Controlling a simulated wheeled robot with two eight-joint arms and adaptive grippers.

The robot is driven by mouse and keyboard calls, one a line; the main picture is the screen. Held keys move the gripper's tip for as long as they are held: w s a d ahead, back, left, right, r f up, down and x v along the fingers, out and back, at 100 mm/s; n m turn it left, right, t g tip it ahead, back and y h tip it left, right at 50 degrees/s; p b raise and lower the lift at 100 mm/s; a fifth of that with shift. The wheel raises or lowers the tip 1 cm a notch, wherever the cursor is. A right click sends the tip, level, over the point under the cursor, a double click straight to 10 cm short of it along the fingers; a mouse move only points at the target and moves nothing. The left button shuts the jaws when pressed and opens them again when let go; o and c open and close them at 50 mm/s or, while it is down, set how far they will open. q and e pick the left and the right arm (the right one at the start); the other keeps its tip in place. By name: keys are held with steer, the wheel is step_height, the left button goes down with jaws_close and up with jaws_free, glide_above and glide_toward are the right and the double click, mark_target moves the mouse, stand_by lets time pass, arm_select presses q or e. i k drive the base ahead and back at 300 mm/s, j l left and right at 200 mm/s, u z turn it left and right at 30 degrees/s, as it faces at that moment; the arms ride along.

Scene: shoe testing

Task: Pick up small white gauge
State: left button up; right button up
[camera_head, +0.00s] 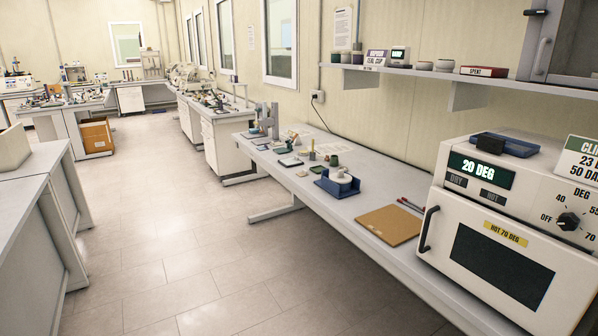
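A small white box-shaped device with a dark greenish face (400,55) stands on the wall shelf at the upper right; it may be the gauge, but its face is too small to read. On the bench below, a small white round object (343,177) sits in a blue holder (325,184); I cannot tell whether it is a gauge. A small flat pale piece (290,161) lies farther back on the bench. Neither of my grippers shows in this view.
The long grey bench (345,207) runs along the wall, with several small items at its far half. A brown board (388,225) and pens (409,204) lie near the white oven (500,250). The wall shelf (440,73) holds cups and a red box (483,71). The tiled floor at left is clear.

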mark_target(399, 55)
steer(key=i+j+z, duration=0.25)
steer(key=i, duration=0.2)
steer(key=i+j+z, duration=0.2)
steer(key=i, duration=0.25)
steer(key=l, duration=0.1)
